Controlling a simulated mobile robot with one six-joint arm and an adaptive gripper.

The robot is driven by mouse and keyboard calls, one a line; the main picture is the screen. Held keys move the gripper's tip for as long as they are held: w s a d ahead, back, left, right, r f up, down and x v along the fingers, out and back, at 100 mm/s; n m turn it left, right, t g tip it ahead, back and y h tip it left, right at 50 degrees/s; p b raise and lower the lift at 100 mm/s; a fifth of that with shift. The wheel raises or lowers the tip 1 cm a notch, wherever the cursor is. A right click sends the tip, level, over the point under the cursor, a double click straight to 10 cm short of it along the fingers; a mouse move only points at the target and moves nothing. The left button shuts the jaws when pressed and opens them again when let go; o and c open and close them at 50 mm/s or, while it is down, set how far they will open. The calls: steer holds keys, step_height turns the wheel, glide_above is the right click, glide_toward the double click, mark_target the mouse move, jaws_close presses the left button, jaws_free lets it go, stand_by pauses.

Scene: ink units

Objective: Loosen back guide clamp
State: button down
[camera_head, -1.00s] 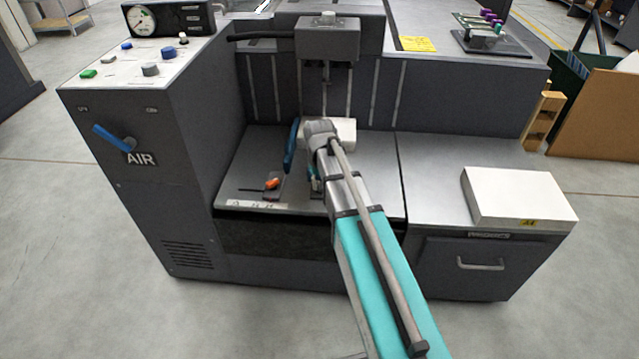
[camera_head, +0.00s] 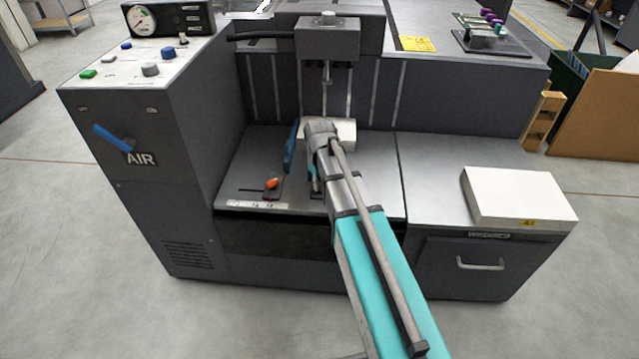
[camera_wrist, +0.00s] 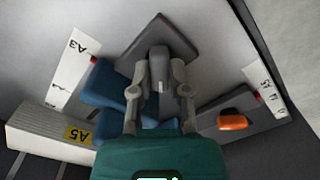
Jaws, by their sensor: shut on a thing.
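In the wrist view my gripper (camera_wrist: 159,98) has its two fingers closed on either side of a grey clamp lever (camera_wrist: 158,70). The lever stands on a dark grey guide block (camera_wrist: 175,35) on the steel feed table. I take this to be the back guide clamp. In the head view my wrist and arm hide the lever and fingertips. A second clamp, with an orange knob (camera_wrist: 232,120), sits on another grey block to the right; it also shows in the head view (camera_head: 272,183), left of my arm.
A blue guide plate (camera_head: 290,147) stands close beside my gripper. A white paper stack (camera_head: 344,131) lies behind it, with an A5 label in the wrist view. The AIR cabinet (camera_head: 150,200) rises to the left. A white A4 block (camera_head: 518,196) lies to the right.

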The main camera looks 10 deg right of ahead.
steer(key=c, duration=0.6)
jaws_free()
steer(key=shift+m, duration=0.4)
steer(key=m, duration=0.8)
steer(key=shift+m, duration=0.3)
step_height(320, 180, up, 14)
steer(key=p, duration=1.4)
steer(key=s+r+p, duration=1)
steer(key=r+p, duration=0.4)
steer(key=shift+s+r+p, duration=0.25)
steer(key=shift+r+p, duration=0.1)
